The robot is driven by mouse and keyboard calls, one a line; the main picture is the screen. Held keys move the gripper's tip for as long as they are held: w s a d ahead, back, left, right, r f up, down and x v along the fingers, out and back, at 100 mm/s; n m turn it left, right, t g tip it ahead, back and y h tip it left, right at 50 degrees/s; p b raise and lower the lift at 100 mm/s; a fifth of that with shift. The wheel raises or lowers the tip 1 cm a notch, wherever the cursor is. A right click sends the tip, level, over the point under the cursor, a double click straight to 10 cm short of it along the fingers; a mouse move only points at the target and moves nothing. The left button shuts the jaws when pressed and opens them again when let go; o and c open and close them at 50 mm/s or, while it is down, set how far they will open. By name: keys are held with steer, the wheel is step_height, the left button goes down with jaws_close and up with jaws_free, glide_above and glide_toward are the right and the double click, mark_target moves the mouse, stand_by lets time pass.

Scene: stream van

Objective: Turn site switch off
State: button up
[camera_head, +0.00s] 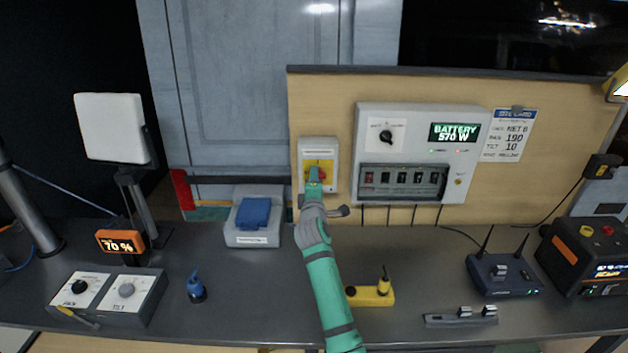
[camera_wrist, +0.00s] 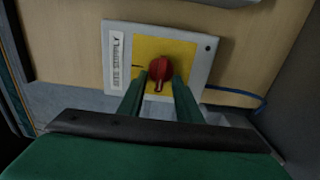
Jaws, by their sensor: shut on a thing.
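The site switch is a pale box (camera_head: 332,150) on the wooden panel, with a yellow plate and a red knob (camera_wrist: 160,68). In the wrist view its plate (camera_wrist: 190,52) carries a "SITE SUPPLY" label along the left side. The knob's grip points down in that picture, crosswise to the label's text. My gripper (camera_head: 315,180) is at the switch, with its two green fingers on either side of the red knob in the wrist view (camera_wrist: 160,84). It is shut on the knob. In the head view my gripper hides part of the knob.
Right of the switch is a grey panel (camera_head: 460,112) with a dial, a row of breakers and a "BATTERY 570 W" display. A pale box with a blue top (camera_head: 253,214) stands left of my arm. A yellow device (camera_head: 371,296) stands right of it on the bench.

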steer(key=shift+a+f, duration=0.1)
steer(key=shift+a, duration=0.05)
stand_by(0.3)
steer(key=o, duration=1)
steer(key=shift+o, duration=0.2)
steer(key=s, duration=1.1)
steer(key=shift+w, duration=0.1)
